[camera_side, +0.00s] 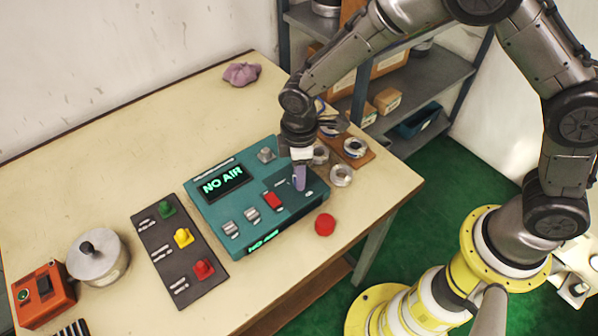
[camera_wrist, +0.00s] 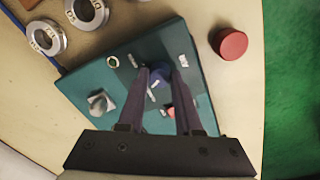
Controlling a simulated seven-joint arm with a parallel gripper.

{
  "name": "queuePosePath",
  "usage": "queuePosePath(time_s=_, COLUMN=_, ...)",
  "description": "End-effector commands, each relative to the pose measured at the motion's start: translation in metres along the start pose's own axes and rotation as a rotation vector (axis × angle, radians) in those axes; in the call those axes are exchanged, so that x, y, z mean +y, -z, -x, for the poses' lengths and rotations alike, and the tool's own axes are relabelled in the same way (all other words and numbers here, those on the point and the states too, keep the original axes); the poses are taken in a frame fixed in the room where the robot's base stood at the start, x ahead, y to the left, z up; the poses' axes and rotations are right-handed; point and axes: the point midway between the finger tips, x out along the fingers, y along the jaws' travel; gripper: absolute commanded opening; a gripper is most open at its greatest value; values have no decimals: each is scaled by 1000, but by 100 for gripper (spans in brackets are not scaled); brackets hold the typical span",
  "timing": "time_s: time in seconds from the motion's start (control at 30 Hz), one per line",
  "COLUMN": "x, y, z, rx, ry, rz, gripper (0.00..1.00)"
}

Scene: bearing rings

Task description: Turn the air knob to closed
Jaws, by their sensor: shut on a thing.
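The teal control panel (camera_side: 207,215) lies on the table, and its display (camera_side: 222,183) reads "NO AIR" in green. My gripper (camera_side: 300,184) reaches down over the right end of the panel, its purple fingers pointing at the surface. In the wrist view my gripper (camera_wrist: 159,80) has its fingers on either side of a dark blue round knob (camera_wrist: 159,73), which I take as the air knob, and is shut on it.
Close by are a red button (camera_side: 272,201), a silver knob (camera_side: 266,155), two silver switches, a loose red cap (camera_side: 325,224) and several metal rings (camera_side: 341,175). Left stand a dark board (camera_side: 167,258) with coloured knobs, a metal pot (camera_side: 98,258) and an orange box (camera_side: 42,300).

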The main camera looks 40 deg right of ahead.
Motion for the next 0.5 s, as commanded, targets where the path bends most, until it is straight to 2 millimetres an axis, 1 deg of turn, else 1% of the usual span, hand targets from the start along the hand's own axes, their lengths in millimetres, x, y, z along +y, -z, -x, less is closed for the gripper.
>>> queuePosePath(time_s=0.2, x=0, y=0, z=2, rx=8, ry=-2, rz=162, gripper=0)
queuePosePath(time_s=0.5, x=1, y=0, z=2, rx=12, ry=-2, rz=296, gripper=0)
